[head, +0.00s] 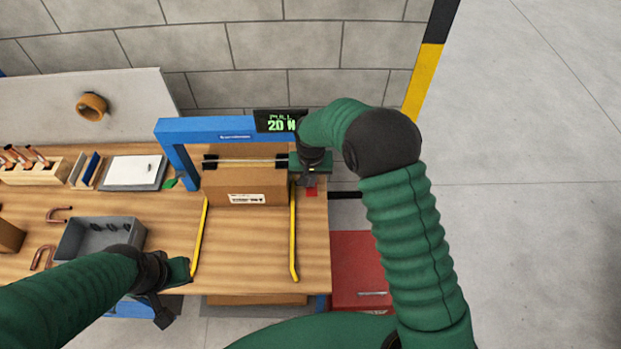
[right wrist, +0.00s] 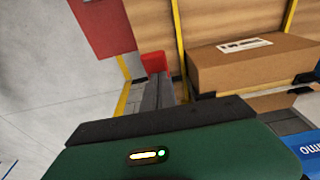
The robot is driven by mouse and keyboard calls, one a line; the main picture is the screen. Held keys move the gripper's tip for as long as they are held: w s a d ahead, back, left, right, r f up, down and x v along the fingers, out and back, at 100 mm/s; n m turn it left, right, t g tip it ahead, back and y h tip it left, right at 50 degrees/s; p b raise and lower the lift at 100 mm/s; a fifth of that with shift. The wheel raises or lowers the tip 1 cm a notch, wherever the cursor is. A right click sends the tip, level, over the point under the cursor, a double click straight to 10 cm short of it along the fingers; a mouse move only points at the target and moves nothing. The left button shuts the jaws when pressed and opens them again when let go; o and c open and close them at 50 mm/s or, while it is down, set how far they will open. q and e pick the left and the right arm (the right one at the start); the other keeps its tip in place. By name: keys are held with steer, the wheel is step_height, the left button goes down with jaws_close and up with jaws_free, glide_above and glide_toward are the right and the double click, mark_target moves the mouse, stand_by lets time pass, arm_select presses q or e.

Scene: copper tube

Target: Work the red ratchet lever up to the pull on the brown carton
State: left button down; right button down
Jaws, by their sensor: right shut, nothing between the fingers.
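The brown carton (head: 245,186) sits under the blue frame (head: 215,128) on the bench, with a white label on its near side. It also shows in the right wrist view (right wrist: 250,65). A small display (head: 281,121) on the frame reads 20 N in green. The red lever end (head: 312,192) shows just below my right gripper (head: 308,182), right of the carton. In the right wrist view the red end (right wrist: 155,62) is at the tips of the shut fingers; contact is unclear. My left gripper (head: 165,312) hangs near the bench's front edge, its jaws unclear.
Two yellow rails (head: 294,232) run forward from the carton with bare wood between them. A grey bin (head: 100,238) stands left, near copper bends (head: 58,214) and a rack of tubes (head: 30,166). A red cabinet (head: 358,262) stands right of the bench.

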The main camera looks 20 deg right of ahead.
mark_target(312, 196)
steer(key=shift+s+d+f+t+b, duration=0.3)
steer(key=shift+f+b, duration=0.2)
steer(key=shift+b, duration=0.4)
steer(key=f+b, duration=0.1)
steer(key=b, duration=0.1)
steer(key=s+f+t+b, duration=0.1)
steer(key=b, duration=0.1)
steer(key=t+b, duration=0.1)
steer(key=b, duration=0.1)
steer(key=shift+s+a+f+h, duration=0.2)
steer(key=shift+a+f+h, duration=0.2)
steer(key=shift+s+a+f+b, duration=0.2)
steer(key=shift+f+b, duration=0.25)
steer(key=shift+b, duration=0.15)
steer(key=shift+s+d+f+b, duration=0.1)
steer(key=shift+d+f+b, duration=0.05)
steer(key=shift+f+b, duration=0.25)
steer(key=shift+s+f, duration=0.1)
steer(key=shift+s, duration=0.1)
